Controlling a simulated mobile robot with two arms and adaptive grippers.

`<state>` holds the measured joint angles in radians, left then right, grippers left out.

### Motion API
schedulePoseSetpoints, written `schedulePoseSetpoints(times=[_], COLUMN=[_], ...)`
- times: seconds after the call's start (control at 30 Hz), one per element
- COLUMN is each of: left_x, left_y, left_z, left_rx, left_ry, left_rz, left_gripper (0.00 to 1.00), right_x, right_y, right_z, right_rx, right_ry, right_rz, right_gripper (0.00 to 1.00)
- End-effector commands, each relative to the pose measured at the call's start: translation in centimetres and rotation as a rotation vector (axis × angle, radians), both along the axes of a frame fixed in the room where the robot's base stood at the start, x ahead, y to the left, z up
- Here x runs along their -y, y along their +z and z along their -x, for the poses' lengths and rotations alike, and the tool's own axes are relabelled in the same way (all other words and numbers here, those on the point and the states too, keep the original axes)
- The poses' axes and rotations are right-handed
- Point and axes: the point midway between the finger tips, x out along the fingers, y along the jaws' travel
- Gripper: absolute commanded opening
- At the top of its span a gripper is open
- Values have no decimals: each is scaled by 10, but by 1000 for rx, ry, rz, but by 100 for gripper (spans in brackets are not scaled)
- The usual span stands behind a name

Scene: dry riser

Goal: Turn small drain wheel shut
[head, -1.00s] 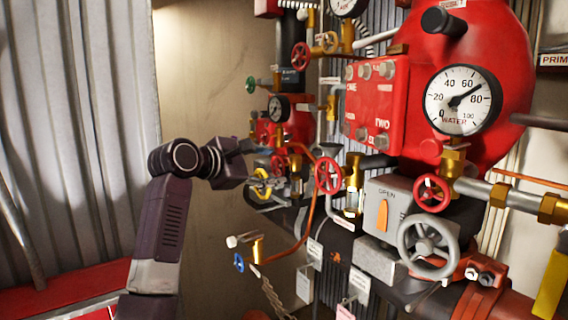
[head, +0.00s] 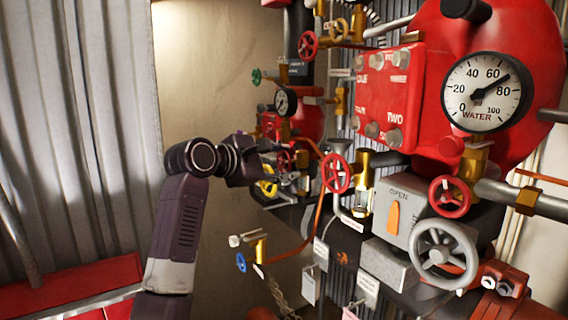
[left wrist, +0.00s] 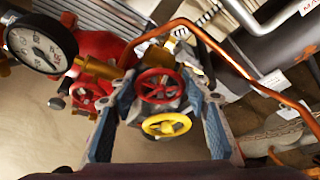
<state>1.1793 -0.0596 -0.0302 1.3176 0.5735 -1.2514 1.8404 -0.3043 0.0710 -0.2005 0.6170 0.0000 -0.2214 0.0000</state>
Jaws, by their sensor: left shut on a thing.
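My left gripper (head: 290,178) reaches to the small valve wheels at the far end of the pipework. In the left wrist view its two fingers (left wrist: 160,82) stand on either side of a small red wheel (left wrist: 159,85), and I take it as shut on that wheel. A yellow wheel (left wrist: 166,125) lies just below the red one, between the fingers and lower in the picture. The yellow wheel also shows beside the gripper in the head view (head: 268,188). Finger contact is too small to make out. No label shows which wheel is the drain. My right gripper is out of view.
A copper pipe (head: 318,215) bends close by the gripper. A larger red wheel (head: 336,173) stands to its right, a blue-handled valve (head: 241,262) below. A small gauge (left wrist: 40,45) is near the left finger. The bare wall on the left is clear.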

Motion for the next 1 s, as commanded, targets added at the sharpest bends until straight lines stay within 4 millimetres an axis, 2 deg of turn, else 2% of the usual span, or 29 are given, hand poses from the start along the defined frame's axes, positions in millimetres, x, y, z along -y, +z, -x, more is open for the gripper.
schedulePoseSetpoints(times=[0.07,0.33,0.37,0.4,0.77,1.0], left_x=[0,0,0,0,-2,-21], left_y=[-3,0,0,0,1,8], left_z=[-1,-1,-1,-1,2,29], left_rx=[43,60,60,59,59,60], left_ry=[3,3,3,3,3,4], left_rz=[-29,-43,-43,-42,-41,-42], left_gripper=[19,19,46,51,51,51], right_x=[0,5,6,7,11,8], right_y=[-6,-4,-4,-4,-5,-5], right_z=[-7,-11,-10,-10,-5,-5], right_rx=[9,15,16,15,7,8], right_ry=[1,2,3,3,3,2], right_rz=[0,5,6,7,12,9], right_gripper=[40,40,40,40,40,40])
